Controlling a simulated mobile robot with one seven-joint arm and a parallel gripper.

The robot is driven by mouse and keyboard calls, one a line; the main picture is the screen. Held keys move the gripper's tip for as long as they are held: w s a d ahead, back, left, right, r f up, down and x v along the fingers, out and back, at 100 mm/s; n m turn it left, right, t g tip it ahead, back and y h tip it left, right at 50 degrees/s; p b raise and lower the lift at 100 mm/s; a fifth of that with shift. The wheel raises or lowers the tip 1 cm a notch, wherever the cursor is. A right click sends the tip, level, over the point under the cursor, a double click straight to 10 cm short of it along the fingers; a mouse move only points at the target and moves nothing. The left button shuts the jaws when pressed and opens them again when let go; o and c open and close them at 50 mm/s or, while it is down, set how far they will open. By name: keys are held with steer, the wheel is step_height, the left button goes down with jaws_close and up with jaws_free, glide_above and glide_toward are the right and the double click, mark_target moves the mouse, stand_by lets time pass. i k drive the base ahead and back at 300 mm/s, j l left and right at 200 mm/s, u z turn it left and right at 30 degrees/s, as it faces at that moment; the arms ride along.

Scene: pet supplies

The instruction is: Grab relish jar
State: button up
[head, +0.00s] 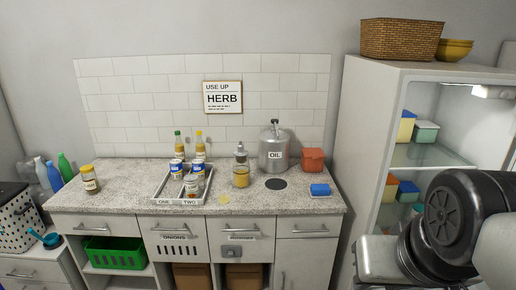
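No label that I can read says relish. A jar with a yellow lid (90,180) and brownish contents stands alone, slightly tilted in the picture, at the left end of the speckled counter (125,190). A small jar with a dark reddish-brown body (191,186) stands at the front of a divided white tray (172,202) marked "ONE" and "TWO". Which of them is the relish jar, I cannot tell. My arm shows at the lower right, well away from both jars. Its gripper fingers are not in view.
Blue-labelled cans (176,169) and two bottles (199,145) crowd the tray. A glass dispenser (241,177), a steel oil can (274,150), an orange container (313,159) and a blue sponge (320,190) stand to its right. An open fridge (365,130) is at right.

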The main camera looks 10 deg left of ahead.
mark_target(89, 176)
steer(key=i+j, duration=0.15)
steer(key=j, duration=0.5)
steer(key=i+j, duration=0.15)
steer(key=j, duration=0.45)
steer(key=i+j+u, duration=0.1)
steer(key=j, duration=0.55)
steer(key=i+j, duration=0.25)
steer(key=j, duration=0.35)
steer(key=i+j, duration=0.2)
steer(key=j, duration=0.4)
steer(key=i+j+u, duration=0.1)
steer(key=j, duration=0.5)
steer(key=i+j, duration=0.3)
steer(key=j, duration=0.3)
steer(key=i+j, duration=0.2)
steer(key=j, duration=0.4)
steer(key=j+u, duration=0.05)
